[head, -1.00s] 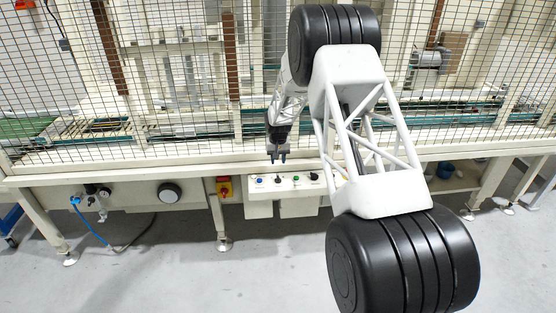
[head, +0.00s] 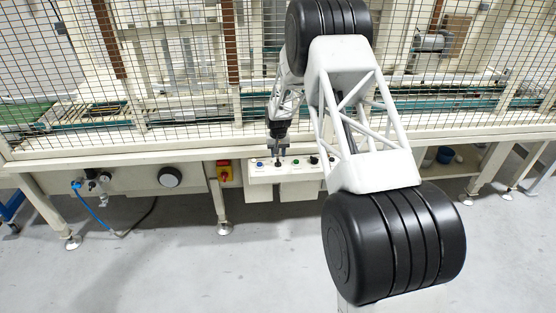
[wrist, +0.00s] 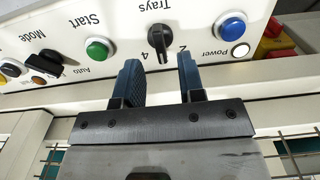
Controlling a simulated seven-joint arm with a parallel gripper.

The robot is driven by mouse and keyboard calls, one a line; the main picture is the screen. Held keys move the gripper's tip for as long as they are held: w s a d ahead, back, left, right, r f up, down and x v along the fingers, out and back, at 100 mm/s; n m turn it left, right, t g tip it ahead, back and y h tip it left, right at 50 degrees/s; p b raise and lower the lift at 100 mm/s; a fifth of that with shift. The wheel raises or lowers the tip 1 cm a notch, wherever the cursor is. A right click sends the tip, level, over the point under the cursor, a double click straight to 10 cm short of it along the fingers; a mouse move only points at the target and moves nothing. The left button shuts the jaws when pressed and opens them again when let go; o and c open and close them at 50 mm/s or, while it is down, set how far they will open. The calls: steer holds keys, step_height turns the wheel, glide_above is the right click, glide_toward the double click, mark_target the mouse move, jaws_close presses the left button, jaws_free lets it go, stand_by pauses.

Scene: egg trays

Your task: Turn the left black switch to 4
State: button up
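The left black switch (wrist: 158,42), labelled "Trays" with 2 and 4 marks, is on the white control panel (wrist: 205,75). The wrist view shows the panel upside down. The switch's narrow handle points down in that view, between the 4 and the 2; its exact setting is hard to tell. My gripper (wrist: 159,63) is open, with a blue-grey finger on each side of the switch's line, tips close to it. No contact is clear. In the head view, my gripper (head: 279,151) is just above the switch (head: 279,162), and its fingers are small there.
A blue button (wrist: 231,26) and a white power lamp (wrist: 240,50) sit beside the switch. A green button (wrist: 97,49) and another black switch (wrist: 48,58) are on the other side. A red-yellow switch (head: 224,171) is left of the panel. Wire mesh (head: 180,70) stands behind.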

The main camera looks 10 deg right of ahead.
mark_target(278, 160)
steer(key=shift+f, duration=1.55)
steer(key=shift+f, duration=0.3)
jaws_close()
